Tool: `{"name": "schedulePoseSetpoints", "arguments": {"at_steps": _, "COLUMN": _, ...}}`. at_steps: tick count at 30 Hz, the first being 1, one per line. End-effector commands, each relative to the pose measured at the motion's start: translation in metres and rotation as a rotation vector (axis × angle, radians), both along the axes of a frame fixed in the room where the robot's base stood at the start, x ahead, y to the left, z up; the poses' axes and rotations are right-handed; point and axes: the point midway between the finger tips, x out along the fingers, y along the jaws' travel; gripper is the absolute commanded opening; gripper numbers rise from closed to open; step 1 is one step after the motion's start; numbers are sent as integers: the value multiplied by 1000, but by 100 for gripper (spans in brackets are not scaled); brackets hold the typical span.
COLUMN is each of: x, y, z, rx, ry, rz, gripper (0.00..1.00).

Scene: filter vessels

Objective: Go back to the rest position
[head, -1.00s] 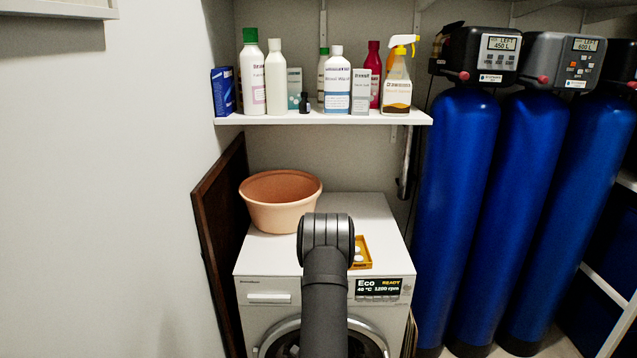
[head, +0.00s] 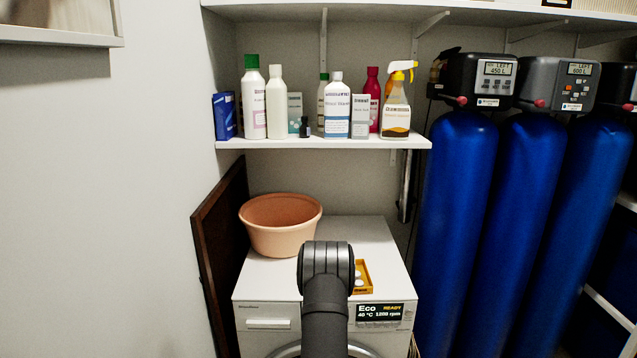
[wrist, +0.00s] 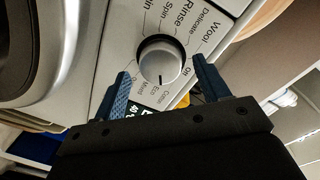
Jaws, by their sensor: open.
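My gripper (wrist: 160,66) is open in the wrist view, its two blue fingers apart. The round selector knob (wrist: 163,60) of the washing machine shows between the fingertips, with a gap visible on either side. I cannot tell how far the fingertips are from the panel in depth. Programme names such as Wool, Delicate, Rinse and Spin ring the knob. In the head view my own arm hides the gripper and the knob. The washing machine (head: 268,311) shows "Eco READY, 40 °C, 1200 rpm" on its display (head: 379,313).
A terracotta-coloured basin (head: 280,240) and an orange tray (head: 362,288) stand on the machine's top. A shelf (head: 320,143) with several bottles and boxes is above. Blue filter vessels (head: 462,200) stand to the right. A dark board (head: 220,255) leans at the left.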

Motion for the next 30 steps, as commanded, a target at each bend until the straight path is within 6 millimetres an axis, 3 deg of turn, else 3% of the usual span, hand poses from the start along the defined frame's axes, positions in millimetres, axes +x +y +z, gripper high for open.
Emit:
{"name": "schedulePoseSetpoints", "arguments": {"at_steps": 26, "x": -169, "y": 6, "z": 10, "rx": 1, "ry": 5, "rz": 0, "gripper": 68}}
{"name": "schedulePoseSetpoints", "arguments": {"at_steps": 30, "x": -134, "y": 5, "z": 10, "rx": 1, "ry": -4, "rz": 0, "gripper": 68}}
